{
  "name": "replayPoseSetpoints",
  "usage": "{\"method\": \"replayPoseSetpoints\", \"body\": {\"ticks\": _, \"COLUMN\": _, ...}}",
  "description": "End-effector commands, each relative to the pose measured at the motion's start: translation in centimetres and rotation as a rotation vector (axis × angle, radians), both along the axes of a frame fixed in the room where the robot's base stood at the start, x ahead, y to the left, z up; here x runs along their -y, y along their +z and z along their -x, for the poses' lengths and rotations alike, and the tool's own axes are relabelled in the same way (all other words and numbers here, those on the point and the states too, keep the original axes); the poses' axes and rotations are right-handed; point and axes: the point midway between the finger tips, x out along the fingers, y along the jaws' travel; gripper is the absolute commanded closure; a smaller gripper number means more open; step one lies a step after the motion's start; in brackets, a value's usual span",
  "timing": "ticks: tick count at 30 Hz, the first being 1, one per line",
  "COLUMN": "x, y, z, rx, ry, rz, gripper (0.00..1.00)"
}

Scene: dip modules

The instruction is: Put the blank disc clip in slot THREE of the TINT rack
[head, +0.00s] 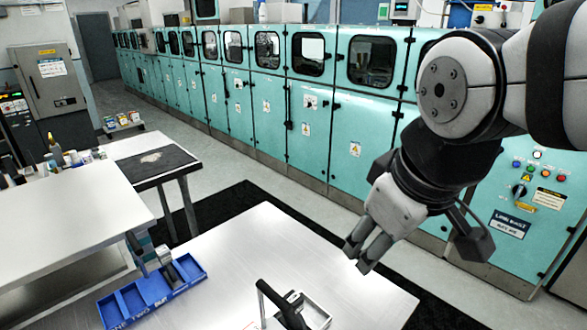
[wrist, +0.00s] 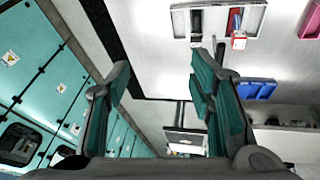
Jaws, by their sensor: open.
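My gripper (head: 358,255) hangs open and empty above the right part of the metal table. Its two fingers stand wide apart in the wrist view (wrist: 162,88). A blue rack (head: 152,300) with several compartments lies at the table's left edge; a blue rack also shows at the right of the wrist view (wrist: 258,90). Its front lettering is too small to read surely, so I cannot confirm TINT or slot THREE. A dark grey piece (head: 168,274) stands in or at its right part. I cannot tell which piece is the blank disc clip.
A pale tray (head: 318,312) with dark pieces stands at the table's front, beside a black upright handle (head: 282,303). The table's middle (head: 260,245) is clear. A white table (head: 60,215) with small bottles stands left. Teal cabinets (head: 270,110) line the back.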

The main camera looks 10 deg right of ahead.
Motion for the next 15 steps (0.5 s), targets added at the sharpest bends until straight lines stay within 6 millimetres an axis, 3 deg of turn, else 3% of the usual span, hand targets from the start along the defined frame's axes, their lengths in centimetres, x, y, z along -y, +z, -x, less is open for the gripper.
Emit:
{"method": "replayPoseSetpoints", "body": {"ticks": 6, "x": 1.3, "y": 1.2, "z": 2.9, "rx": 0.089, "ry": -0.329, "rz": -0.168, "gripper": 0.51}}
{"method": "replayPoseSetpoints", "body": {"ticks": 15, "x": 1.5, "y": 1.3, "z": 3.4, "rx": 0.101, "ry": -0.398, "rz": -0.207, "gripper": 0.51}}
